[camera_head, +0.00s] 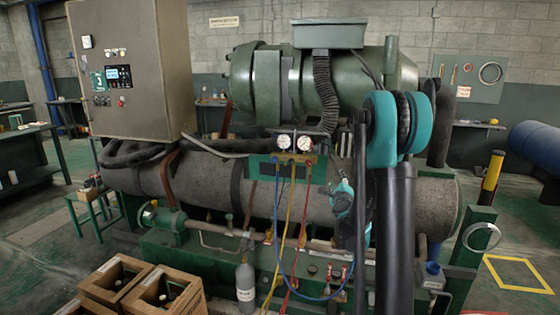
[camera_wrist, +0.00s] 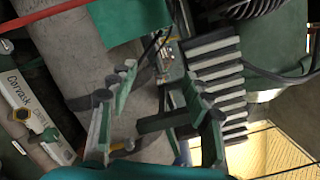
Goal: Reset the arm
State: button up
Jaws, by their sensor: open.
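My arm, with black links and teal joints (camera_head: 382,130), stands at right of centre in the head view, in front of the chiller. Its lower part hangs beside the insulated pipe vessel. My gripper (camera_head: 342,200) is partly hidden beside the dark arm link, close to the vessel. In the wrist view my gripper (camera_wrist: 160,75) shows two green and grey fingers spread apart, with nothing held between them. The fingers are near the machine's pipework; I cannot tell whether they touch anything.
A gauge manifold (camera_head: 295,143) with blue, yellow and red hoses hangs in front of the vessel (camera_head: 300,205). A grey cylinder (camera_head: 245,285) stands below. Wooden crates (camera_head: 165,292) are at front left. A control cabinet (camera_head: 130,75) stands at left. Open floor (camera_head: 510,235) lies at right.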

jog(key=s+a+f+n+g+y, duration=0.25)
jog(key=s+a+n, duration=0.25)
jog(key=s+n, duration=0.35)
jog(key=s+a+f+n+g+y, duration=0.25)
jog(key=s+a+n+g, duration=0.2)
jog(key=s+n, duration=0.45)
jog(key=s+d+f+n+g+h, duration=0.1)
jog(key=s+d+f+n+g, duration=0.1)
jog(key=s, duration=1)
jog(key=s+d+f+n+g+h, duration=0.2)
jog(key=s+f+n+g, duration=0.3)
jog(key=s, duration=0.8)
notch_tip(320, 180, down, 4)
jog(key=shift+s+d+r+n, duration=0.15)
jog(key=shift+d+r+n, duration=0.1)
jog(key=shift+d+n, duration=0.1)
